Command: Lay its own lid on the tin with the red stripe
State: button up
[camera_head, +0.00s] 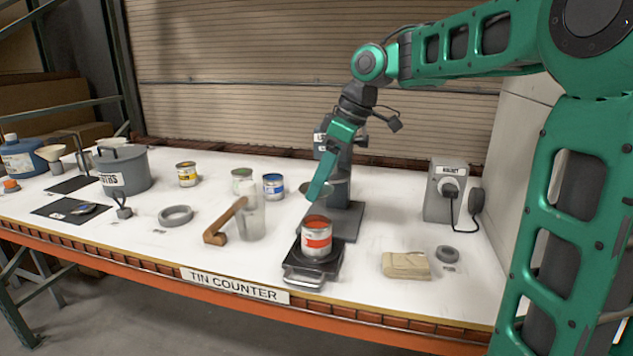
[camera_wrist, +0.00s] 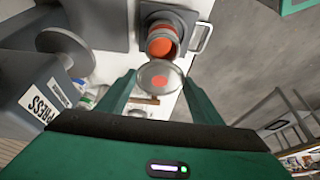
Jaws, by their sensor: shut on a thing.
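The tin with the red stripe (camera_head: 317,238) stands upright and uncovered on a dark sliding tray (camera_head: 298,272) at the front of the press. Orange-red contents show in its open top, and the wrist view also shows the tin (camera_wrist: 161,44). My gripper (camera_head: 319,192) is above and slightly behind the tin. It is shut on a round grey lid (camera_wrist: 153,85) with a red dot on top. The lid is held between the fingertips (camera_wrist: 160,80), apart from the tin. In the wrist view the lid overlaps the tin's near edge.
The grey press (camera_head: 352,222) stands close behind the tin and gripper.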

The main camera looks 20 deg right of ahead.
jog(key=shift+s+f, duration=0.1)
jog(key=shift+f, duration=2.85)
jog(key=shift+f, duration=0.65)
jog(key=o, duration=1.1)
jog(key=shift+r, duration=0.1)
jog(key=v, duration=1)
jog(key=shift+s+d+r, duration=0.1)
jog(key=shift+d+r, duration=0.1)
jog(key=s+d+f+m+g+h, duration=0.1)
jog(key=s+d+f+m, duration=0.3)
jog(key=s, duration=0.5)
jog(key=s+d+f+m+h, duration=0.1)
jog(key=s+d+f+m, duration=0.3)
jog(key=s+f+m, duration=0.3)
jog(key=s+d+f+m+g+h, duration=0.1)
jog(key=s+d+f+m, duration=0.3)
jog(key=s, duration=0.8)
jog(key=shift+s+d+f+m+g, duration=0.15)
jog(key=shift+f+m, duration=0.4)
jog(key=shift+f, duration=0.5)
jog(key=shift+s+d+f+m+g, duration=0.1)
jog(key=shift+s+f+m+g, duration=0.1)
jog(key=shift+f+m, duration=0.6)
